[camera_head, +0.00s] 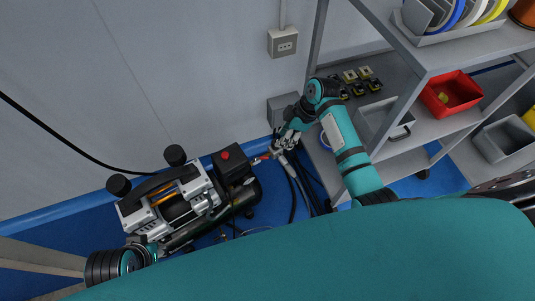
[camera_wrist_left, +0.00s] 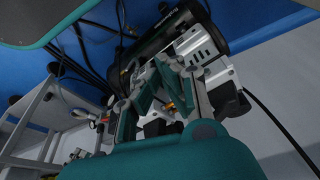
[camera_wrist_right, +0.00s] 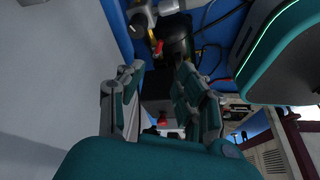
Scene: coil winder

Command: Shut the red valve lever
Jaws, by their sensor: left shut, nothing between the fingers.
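The red valve lever (camera_head: 263,157) shows as a small red handle on a pipe fitting, just right of the compressor's black box. In the right wrist view the red lever (camera_wrist_right: 158,47) lies ahead, beyond the fingertips and between their lines. My right gripper (camera_head: 285,141) hangs over the pipe fitting, close to the lever's right side. In the right wrist view its fingers (camera_wrist_right: 152,82) stand apart with nothing between them. I cannot tell whether it touches the fitting. My left gripper (camera_wrist_left: 155,88) is shut and empty, near the compressor (camera_wrist_left: 198,48). In the head view its fingers are hard to make out.
The compressor (camera_head: 168,205) stands on the blue floor by the wall, with a red knob (camera_head: 225,155) on its black box. Hoses (camera_head: 293,195) run down beside the valve. A shelf unit (camera_head: 405,95) with a red bin (camera_head: 463,93) stands close on the right.

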